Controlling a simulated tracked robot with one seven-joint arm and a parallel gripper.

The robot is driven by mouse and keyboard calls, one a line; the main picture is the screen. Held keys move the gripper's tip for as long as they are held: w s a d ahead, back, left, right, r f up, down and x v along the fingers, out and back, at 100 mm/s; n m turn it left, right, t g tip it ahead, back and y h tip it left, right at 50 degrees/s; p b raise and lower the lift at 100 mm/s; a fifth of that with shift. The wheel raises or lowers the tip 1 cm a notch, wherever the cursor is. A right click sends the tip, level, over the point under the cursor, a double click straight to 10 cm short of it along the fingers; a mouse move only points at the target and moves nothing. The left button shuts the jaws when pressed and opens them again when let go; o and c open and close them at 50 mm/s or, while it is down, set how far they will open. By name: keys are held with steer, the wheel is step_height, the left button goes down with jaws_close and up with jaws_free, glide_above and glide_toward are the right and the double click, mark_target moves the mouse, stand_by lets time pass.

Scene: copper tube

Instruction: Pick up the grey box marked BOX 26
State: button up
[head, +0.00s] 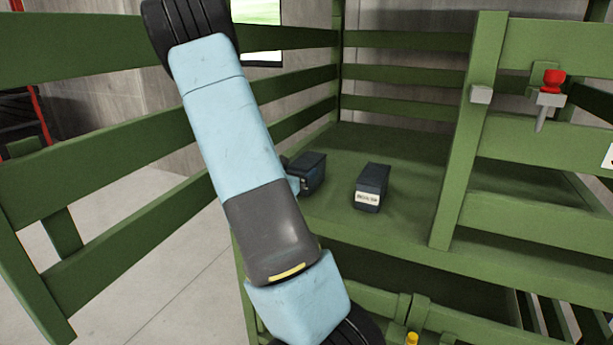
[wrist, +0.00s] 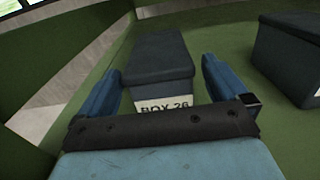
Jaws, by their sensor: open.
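The dark grey box marked BOX 26 (wrist: 158,48) lies on the green shelf, its white label facing me in the wrist view. The label's lower edge is hidden by my gripper's dark crossbar. My gripper (wrist: 158,68) is open, with one blue finger on each side of the box's near end. I cannot tell whether either finger touches it. In the head view the box (head: 312,170) shows just right of my arm, which hides part of it and most of my gripper.
A second dark box (head: 371,184) with a white label stands to the right on the same green shelf (head: 400,225); it also shows in the wrist view (wrist: 290,52). Green slatted rails and a post (head: 468,130) surround the shelf.

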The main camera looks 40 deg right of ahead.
mark_target(304, 163)
steer(key=x, duration=0.5)
steer(key=shift+r, duration=0.1)
steer(key=c, duration=1.2)
